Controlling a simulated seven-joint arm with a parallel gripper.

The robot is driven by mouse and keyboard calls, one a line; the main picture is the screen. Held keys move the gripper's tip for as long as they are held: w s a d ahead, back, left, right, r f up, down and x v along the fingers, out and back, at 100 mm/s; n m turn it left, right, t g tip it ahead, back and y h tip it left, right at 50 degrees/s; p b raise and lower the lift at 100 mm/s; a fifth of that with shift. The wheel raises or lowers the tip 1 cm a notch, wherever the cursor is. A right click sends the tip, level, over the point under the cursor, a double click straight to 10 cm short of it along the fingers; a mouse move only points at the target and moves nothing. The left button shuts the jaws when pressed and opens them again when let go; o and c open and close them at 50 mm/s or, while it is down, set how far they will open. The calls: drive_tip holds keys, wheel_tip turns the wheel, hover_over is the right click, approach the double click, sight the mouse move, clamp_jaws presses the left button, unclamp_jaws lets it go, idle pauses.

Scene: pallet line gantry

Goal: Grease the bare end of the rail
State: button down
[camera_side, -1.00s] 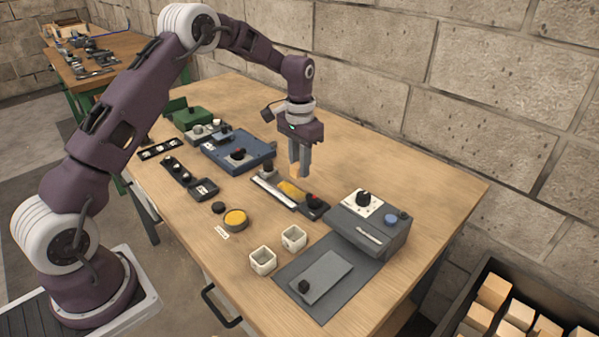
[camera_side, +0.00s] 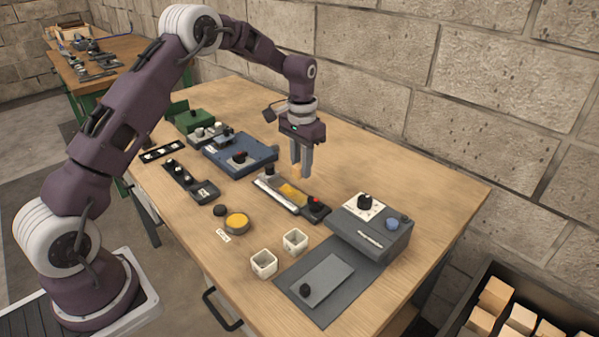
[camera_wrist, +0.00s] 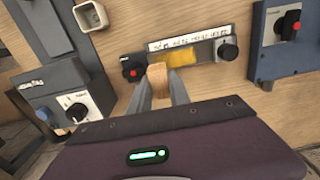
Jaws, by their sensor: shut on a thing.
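The rail (camera_side: 288,195) is a grey bar on the table with a yellow patch (camera_side: 290,191) near its middle. In the wrist view the rail's bare grey stretch (camera_wrist: 204,50) shows right of the yellow patch (camera_wrist: 181,57). My gripper (camera_side: 299,173) points down above the rail, shut on a small tan block (camera_wrist: 157,72). The block sits left of the yellow patch in the wrist view and hides the rail behind it. I cannot tell whether it touches the rail. A round tin with yellow contents (camera_side: 236,222) stands left of the rail.
A black knob (camera_wrist: 228,48) and a red-dotted black block (camera_wrist: 133,68) flank the rail. Near it are a blue box (camera_side: 240,155), a grey control box (camera_side: 370,225), two white cups (camera_side: 264,262) and a dark mat (camera_side: 318,305). The right rear tabletop is clear.

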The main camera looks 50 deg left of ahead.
sight(301, 198)
drive_tip(key=shift+f, duration=0.1)
drive_tip(key=shift+f, duration=3.35)
drive_tip(key=shift+a+f, duration=0.45)
drive_tip(key=shift+a, duration=0.15)
drive_tip(key=shift+a+f, duration=0.1)
drive_tip(key=shift+a, duration=0.65)
drive_tip(key=shift+d, duration=1.35)
drive_tip(key=shift+r, duration=4.05)
drive_tip(key=shift+s, duration=0.1)
